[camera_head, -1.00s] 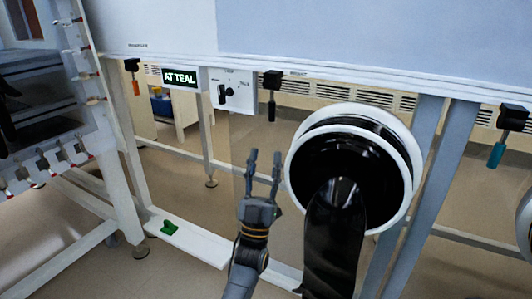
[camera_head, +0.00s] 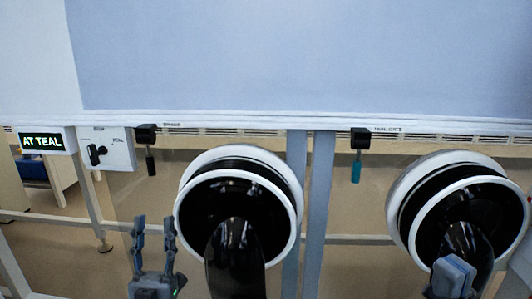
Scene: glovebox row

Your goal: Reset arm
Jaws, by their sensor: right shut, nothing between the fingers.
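My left gripper (camera_head: 155,236) is at the lower left in the head view. Its two dark grey fingers point up and stand apart, with nothing between them. It is just left of the nearer black glove port (camera_head: 184,213) and below the glovebox edge. My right gripper (camera_head: 452,274) shows at the lower right as a blue-grey block, in front of the right glove port (camera_head: 402,206). Its fingers are together, and its lower part is cut off by the frame. Most of both arms is out of view.
A lit sign reading "AT TEAL" (camera_head: 41,142) and a selector panel (camera_head: 122,150) with a black knob hang at the left. A black handle (camera_head: 151,164) and a teal-tipped handle (camera_head: 356,172) hang under the glovebox edge (camera_head: 260,121). Grey uprights (camera_head: 318,190) stand between the ports.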

